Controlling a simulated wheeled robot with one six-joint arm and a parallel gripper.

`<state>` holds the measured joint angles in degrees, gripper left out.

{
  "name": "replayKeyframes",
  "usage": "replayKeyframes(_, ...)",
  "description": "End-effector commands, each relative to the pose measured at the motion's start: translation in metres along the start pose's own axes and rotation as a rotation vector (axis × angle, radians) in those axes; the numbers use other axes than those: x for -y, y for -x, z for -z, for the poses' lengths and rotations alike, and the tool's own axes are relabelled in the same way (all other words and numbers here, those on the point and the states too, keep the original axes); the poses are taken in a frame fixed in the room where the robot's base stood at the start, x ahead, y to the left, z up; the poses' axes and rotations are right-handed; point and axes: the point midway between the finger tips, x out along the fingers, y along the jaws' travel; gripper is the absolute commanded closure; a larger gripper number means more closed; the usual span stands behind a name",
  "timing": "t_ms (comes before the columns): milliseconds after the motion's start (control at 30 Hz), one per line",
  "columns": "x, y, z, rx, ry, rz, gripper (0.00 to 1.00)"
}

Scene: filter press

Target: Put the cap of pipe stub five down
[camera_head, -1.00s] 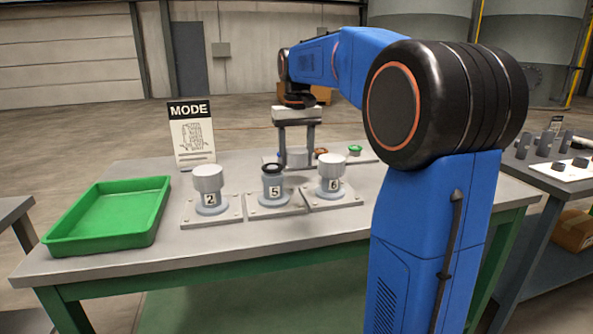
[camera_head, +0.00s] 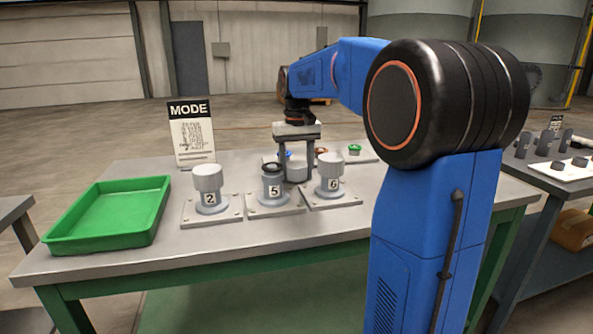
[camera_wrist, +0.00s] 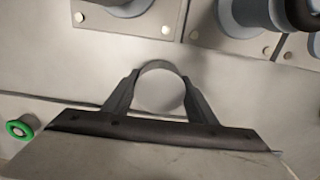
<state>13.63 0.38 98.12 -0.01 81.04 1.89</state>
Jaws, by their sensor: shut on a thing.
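My gripper (camera_head: 297,168) is shut on a light grey round cap (camera_head: 296,173), behind pipe stub five (camera_head: 272,185) and stub six (camera_head: 330,178). In the wrist view the fingers (camera_wrist: 160,97) clasp the cap (camera_wrist: 159,88) from both sides. The cap is low, at or just above the bare tabletop; I cannot tell whether it touches. Pipe stub five stands upright on its plate, uncapped, with a dark ring at its top. In the wrist view its dark rim (camera_wrist: 302,12) is at the upper right.
Stub two (camera_head: 209,190) and stub six carry grey caps. A green tray (camera_head: 110,215) lies at the left, and a MODE sign (camera_head: 191,135) stands at the back. A strip with coloured rings, including a green one (camera_head: 354,150), lies behind at the right. The front of the table is clear.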

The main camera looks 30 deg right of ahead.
Motion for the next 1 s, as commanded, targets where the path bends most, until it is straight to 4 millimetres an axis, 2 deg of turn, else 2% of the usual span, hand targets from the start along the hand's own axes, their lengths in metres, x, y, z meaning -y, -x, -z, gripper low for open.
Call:
replayKeyframes(33,0.000,-0.006,-0.001,0.010,0.000,0.000,0.68)
replayKeyframes(200,0.000,-0.010,-0.001,0.015,0.000,0.000,0.68)
replayKeyframes(233,0.000,-0.011,-0.001,0.016,0.000,0.000,0.43)
replayKeyframes(300,0.000,-0.011,-0.001,0.017,0.000,0.000,0.30)
replayKeyframes(567,0.000,-0.004,-0.001,0.019,0.000,0.000,0.30)
replayKeyframes(667,0.000,0.011,0.000,0.015,0.000,0.000,0.30)
replayKeyframes(1000,0.000,0.081,0.001,0.008,0.000,0.000,0.30)
